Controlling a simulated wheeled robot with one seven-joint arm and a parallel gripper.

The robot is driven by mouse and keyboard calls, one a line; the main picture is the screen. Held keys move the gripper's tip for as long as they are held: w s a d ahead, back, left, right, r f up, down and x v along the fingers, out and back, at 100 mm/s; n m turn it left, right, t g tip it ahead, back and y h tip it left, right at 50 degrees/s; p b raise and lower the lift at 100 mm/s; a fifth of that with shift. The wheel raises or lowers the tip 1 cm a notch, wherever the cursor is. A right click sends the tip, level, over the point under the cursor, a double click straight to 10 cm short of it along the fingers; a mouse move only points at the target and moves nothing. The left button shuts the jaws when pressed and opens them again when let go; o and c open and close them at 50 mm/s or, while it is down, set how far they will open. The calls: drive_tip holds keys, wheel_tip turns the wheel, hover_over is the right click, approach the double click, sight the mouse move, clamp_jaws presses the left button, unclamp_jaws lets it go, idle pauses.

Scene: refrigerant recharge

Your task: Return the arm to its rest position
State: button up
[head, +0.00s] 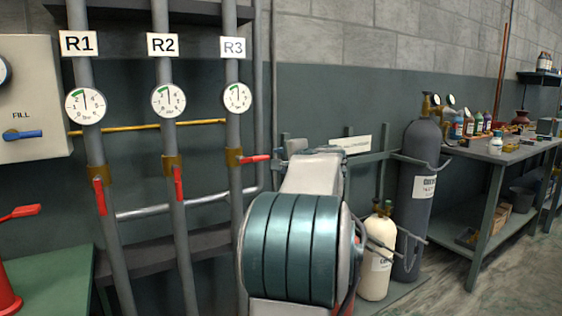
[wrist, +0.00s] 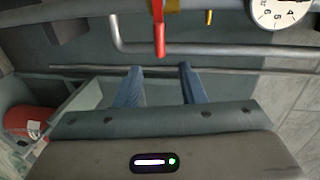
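My gripper (wrist: 159,80) shows in the wrist view with its two blue fingers apart and nothing between them. A red valve lever (wrist: 158,30) lies beyond the fingertips at the top, apart from them; I cannot tell which pipe it belongs to. In the head view my arm (head: 295,245) is folded up in front of the wall, right of pipe R3 (head: 233,115), and hides my gripper. The levers on R1 (head: 100,196) and R2 (head: 178,184) lie along their pipes. The R3 lever (head: 255,159) sticks out sideways.
A FILL box (head: 35,95) with a blue lever hangs at the left. A green table (head: 50,285) stands below it. A grey cylinder (head: 415,195) and a cream cylinder (head: 378,260) stand right of my arm. A workbench (head: 500,155) with bottles is farther right.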

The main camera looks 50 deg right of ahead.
idle(0.4)
drive_tip(key=a+r+n+g+y+p, duration=0.1)
drive_tip(key=a+n+g+y+p, duration=0.35)
drive_tip(key=a, duration=1.05)
drive_tip(key=a+r+n+g+y+p, duration=0.15)
drive_tip(key=a+n+p, duration=0.35)
drive_tip(key=a+p, duration=0.65)
drive_tip(key=s+a+f+n+g+h+p, duration=0.1)
drive_tip(key=s+a+n+g+p, duration=0.5)
drive_tip(key=s+a+n+p, duration=0.5)
drive_tip(key=s+a, duration=0.8)
drive_tip(key=shift+s+f+p, duration=0.2)
drive_tip(key=shift+s+p, duration=0.05)
drive_tip(key=shift+p, duration=0.05)
drive_tip(key=shift+n, duration=0.25)
